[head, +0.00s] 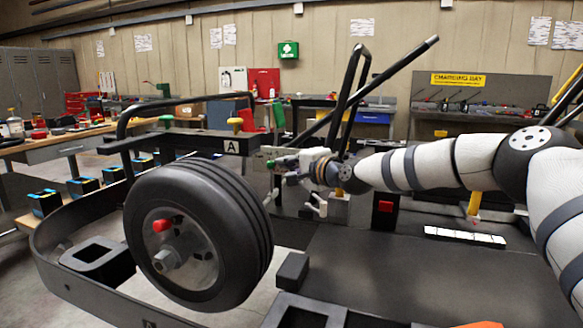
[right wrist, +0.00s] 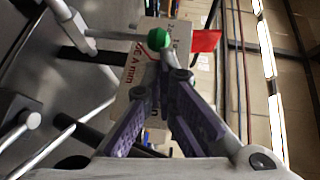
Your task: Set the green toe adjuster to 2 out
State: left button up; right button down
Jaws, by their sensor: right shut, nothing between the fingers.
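The green toe adjuster shows as a green ball (right wrist: 159,39) just beyond my fingertips in the right wrist view. In the head view a small green tip (head: 270,164) shows beside the right gripper, left of it. My right gripper (head: 287,163) is shut and empty; in the right wrist view its purple fingers (right wrist: 166,65) meet close to the ball, and I cannot tell whether they touch it. A pale scale card (right wrist: 143,60) with red and dark print stands behind; its setting is unreadable. A red flag (right wrist: 203,41) is right of the ball. My left gripper is out of view.
The kart's front wheel (head: 200,235) stands left of the gripper, below a dark beam marked A (head: 232,146). Black bars (head: 350,95) rise behind my right wrist. Pale rods (right wrist: 75,130) lie left of the fingers. The dark floor panel (head: 400,270) is mostly bare.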

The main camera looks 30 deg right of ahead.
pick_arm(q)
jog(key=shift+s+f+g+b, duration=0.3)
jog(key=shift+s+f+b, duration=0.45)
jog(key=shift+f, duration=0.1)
pick_arm(e)
jog(key=shift+w+a+r, duration=0.25)
jog(key=shift+w+a, duration=0.45)
jog(key=shift+w, duration=0.1)
jog(key=shift+w+a+r, duration=0.2)
jog(key=shift+w+a, duration=0.5)
jog(key=shift+w, duration=0.1)
